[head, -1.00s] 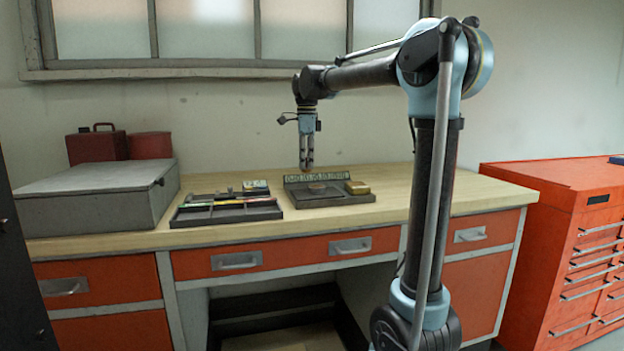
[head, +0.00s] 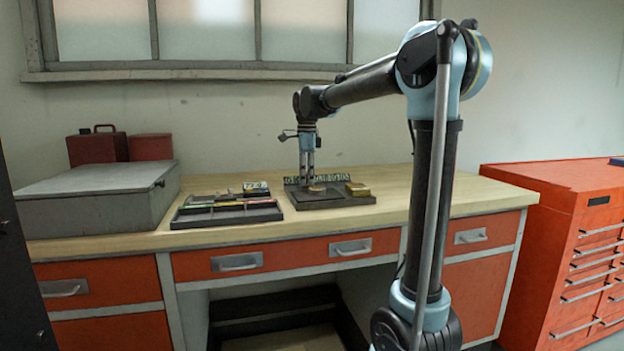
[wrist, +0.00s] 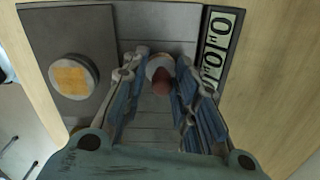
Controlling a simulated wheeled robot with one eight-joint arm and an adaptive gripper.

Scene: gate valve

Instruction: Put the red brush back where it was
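My gripper (head: 307,176) points straight down, low over the back of a dark grey fixture (head: 346,200) on the bench. In the wrist view a reddish-brown rounded piece (wrist: 161,80) with a pale round part behind it shows between the fingertips of my gripper (wrist: 160,62). It may be the red brush seen end-on, but I cannot tell for sure. I cannot tell whether the fingers press on it. A thin red item (head: 230,205) lies in the organiser tray (head: 227,217) left of the fixture, too small to identify.
A grey case (head: 98,205) stands at the left. The wooden bench (head: 430,195) is clear at the right.

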